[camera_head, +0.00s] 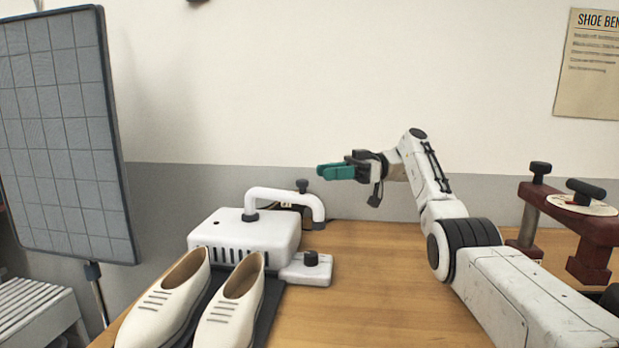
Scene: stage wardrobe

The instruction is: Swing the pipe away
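A white bent pipe (283,195) rises from a dark collar on top of a white box-shaped unit (243,234) with dark vent slots. The pipe runs right and bends down at its right end, with a black knob (302,186) by the bend. My gripper (319,170), with teal fingers, appears above and slightly right of the pipe in the picture, apart from it. It points left and nothing shows in it. The fingers overlap from this side, so their gap cannot be judged.
A pair of cream shoes (229,312) sits on a dark mat in front of the unit. A small white block with a black knob (311,258) adjoins the unit. A dark red clamp-like stand (590,229) is at right. The wooden tabletop (375,290) is clear in the middle.

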